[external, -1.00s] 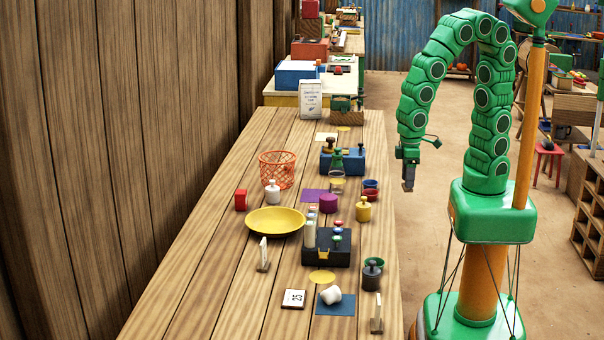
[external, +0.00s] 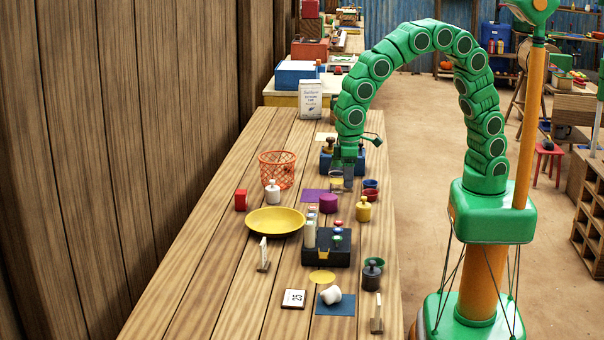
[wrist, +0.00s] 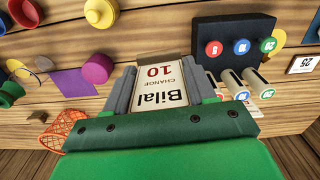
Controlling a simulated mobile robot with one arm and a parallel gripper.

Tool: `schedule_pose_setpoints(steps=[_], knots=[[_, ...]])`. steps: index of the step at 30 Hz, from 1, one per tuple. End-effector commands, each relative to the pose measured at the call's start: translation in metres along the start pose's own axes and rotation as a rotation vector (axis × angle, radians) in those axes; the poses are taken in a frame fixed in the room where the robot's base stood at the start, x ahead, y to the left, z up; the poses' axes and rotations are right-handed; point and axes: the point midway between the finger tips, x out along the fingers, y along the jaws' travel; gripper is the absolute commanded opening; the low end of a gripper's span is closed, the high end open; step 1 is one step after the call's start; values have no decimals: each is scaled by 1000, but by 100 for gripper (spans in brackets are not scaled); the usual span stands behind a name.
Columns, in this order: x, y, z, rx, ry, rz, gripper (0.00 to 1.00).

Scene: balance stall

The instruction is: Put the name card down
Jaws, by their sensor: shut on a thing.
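My gripper (wrist: 160,74) is shut on a white name card (wrist: 158,96) in the wrist view. The card reads "Bilal", "CHANGE" and "10" and sits between the two grey fingers. In the external view my gripper (external: 347,180) is over the wooden table (external: 215,210), in front of the blue block. The card cannot be made out there, and I cannot tell its height above the table.
Near my gripper are an orange wire basket (external: 277,170), purple mat (external: 312,195), purple cylinder (external: 328,203), small cups (external: 370,194) and yellow weight (external: 363,209). A black rack (external: 326,254) and yellow dish (external: 275,221) stand nearer the camera. The table's left foreground is bare.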

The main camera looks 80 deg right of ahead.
Motion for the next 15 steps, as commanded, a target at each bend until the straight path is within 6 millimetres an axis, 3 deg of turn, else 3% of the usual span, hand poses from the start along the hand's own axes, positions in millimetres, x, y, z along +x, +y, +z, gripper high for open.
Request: schedule_pose_setpoints(steps=[15], knots=[[4,-5,-99,25,0,1,25]])
